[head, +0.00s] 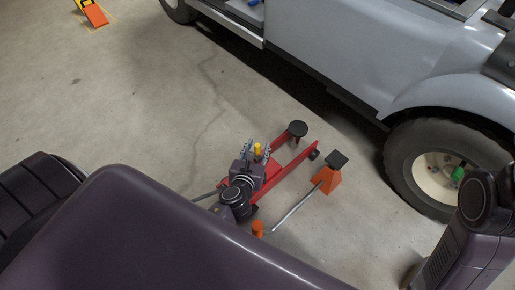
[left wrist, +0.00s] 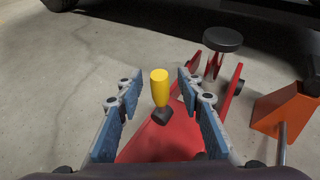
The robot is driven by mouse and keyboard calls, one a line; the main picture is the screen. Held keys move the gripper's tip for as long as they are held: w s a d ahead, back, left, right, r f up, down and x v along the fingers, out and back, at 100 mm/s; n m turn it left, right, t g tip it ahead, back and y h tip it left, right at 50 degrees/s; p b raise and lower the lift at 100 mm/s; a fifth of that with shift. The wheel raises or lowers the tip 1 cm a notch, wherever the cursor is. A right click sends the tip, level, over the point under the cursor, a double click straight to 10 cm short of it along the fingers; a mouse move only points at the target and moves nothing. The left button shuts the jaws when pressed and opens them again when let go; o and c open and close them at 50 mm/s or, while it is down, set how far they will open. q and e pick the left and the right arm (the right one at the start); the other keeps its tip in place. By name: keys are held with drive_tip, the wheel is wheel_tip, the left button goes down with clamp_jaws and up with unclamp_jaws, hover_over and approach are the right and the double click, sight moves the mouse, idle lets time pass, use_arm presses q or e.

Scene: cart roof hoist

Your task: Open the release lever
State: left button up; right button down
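The release lever appears to be the small yellow-handled lever (head: 257,148) on the red floor jack (head: 292,172). In the left wrist view the yellow handle (left wrist: 160,88) stands upright on a dark base on the red jack body (left wrist: 165,140). My left gripper (head: 256,151) is over the jack. In the left wrist view its blue-padded fingers (left wrist: 160,95) are wide apart, one on each side of the yellow handle, with gaps on both sides. Whether the handle is at fingertip depth is hard to tell. My right gripper is not in view.
The jack's round black saddle (head: 298,128) is beyond the lever. A grey vehicle (head: 370,50) with a wheel (head: 436,170) is behind. The floor at left is mostly clear.

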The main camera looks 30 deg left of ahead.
use_arm(q)
clamp_jaws()
drive_tip(key=shift+r, duration=0.1)
idle(0.3)
